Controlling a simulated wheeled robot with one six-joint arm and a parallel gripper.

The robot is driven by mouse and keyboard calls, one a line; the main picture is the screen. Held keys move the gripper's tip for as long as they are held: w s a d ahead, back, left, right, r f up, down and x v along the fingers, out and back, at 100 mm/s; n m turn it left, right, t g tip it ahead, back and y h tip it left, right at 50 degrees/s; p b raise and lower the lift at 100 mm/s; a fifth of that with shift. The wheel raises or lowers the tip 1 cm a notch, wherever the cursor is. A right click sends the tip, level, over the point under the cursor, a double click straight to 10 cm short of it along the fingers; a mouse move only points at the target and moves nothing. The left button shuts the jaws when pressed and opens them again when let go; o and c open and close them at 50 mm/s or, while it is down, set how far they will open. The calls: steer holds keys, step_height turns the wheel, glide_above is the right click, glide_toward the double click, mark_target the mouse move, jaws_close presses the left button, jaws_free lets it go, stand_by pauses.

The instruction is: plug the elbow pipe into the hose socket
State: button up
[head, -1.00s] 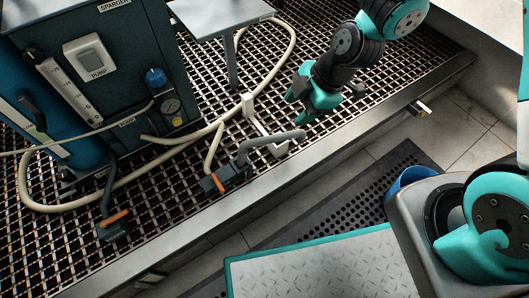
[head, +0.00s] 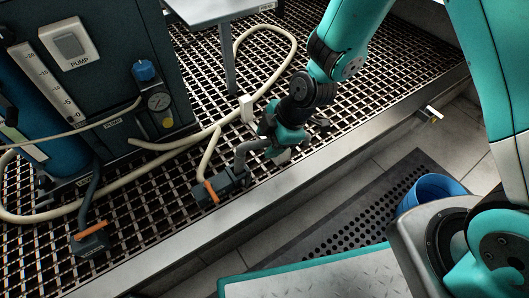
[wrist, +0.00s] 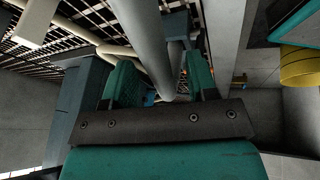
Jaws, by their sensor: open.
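The grey elbow pipe (head: 241,156) has its bent end down at a dark socket block with an orange lever (head: 232,181); I cannot tell whether it is seated there. Its straight arm runs right, towards my gripper (head: 281,146), which hides its far part. In the wrist view the grey pipe (wrist: 146,38) passes between the two teal fingers of my gripper (wrist: 162,78). The fingers stand apart, one on each side of it. A cream hose (head: 209,150) runs to the same block. A second dark block with an orange lever (head: 91,239) stands at the lower left, with a dark hose.
A white upright bracket (head: 247,108) stands on the grating behind the pipe. The dark cabinet (head: 115,75) with pump switch and gauge stands at the left. A grey table (head: 215,8) is at the back. A metal ledge (head: 230,218) edges the grating. A blue bucket (head: 428,190) sits right.

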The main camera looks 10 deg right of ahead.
steer(key=b+x, duration=0.1)
steer(key=x, duration=0.2)
steer(key=shift+r, duration=0.1)
stand_by(0.4)
jaws_close()
